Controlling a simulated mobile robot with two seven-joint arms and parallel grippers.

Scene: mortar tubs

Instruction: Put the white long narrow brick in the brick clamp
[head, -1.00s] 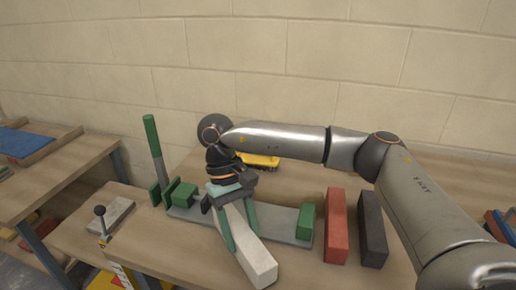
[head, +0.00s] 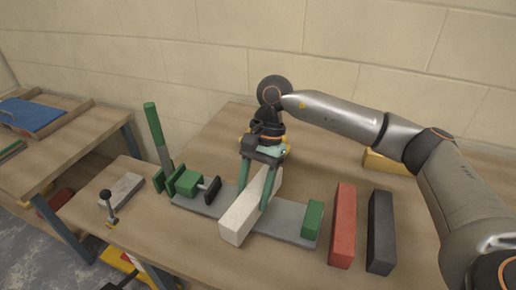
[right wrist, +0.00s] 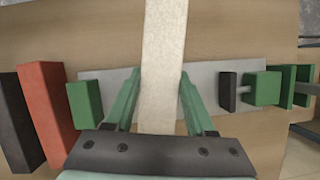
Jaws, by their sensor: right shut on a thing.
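The white long narrow brick (head: 238,220) is in my right gripper (head: 253,196), which is shut on it with one green finger on each side. The brick lies crosswise over the grey bed of the brick clamp (head: 285,231). It is between the clamp's dark pad (head: 213,190) on the left and the green end block (head: 312,219) on the right, apart from both. In the right wrist view the brick (right wrist: 163,50) runs up between the fingers (right wrist: 160,78). I cannot tell if it touches the bed. My left gripper is not in view.
A red brick (head: 342,225) and a black brick (head: 381,232) stand to the right of the clamp. The clamp's green lever (head: 153,128) rises at the left. A small lever tool (head: 109,205) is at the left. A yellow thing (head: 385,162) lies at the back.

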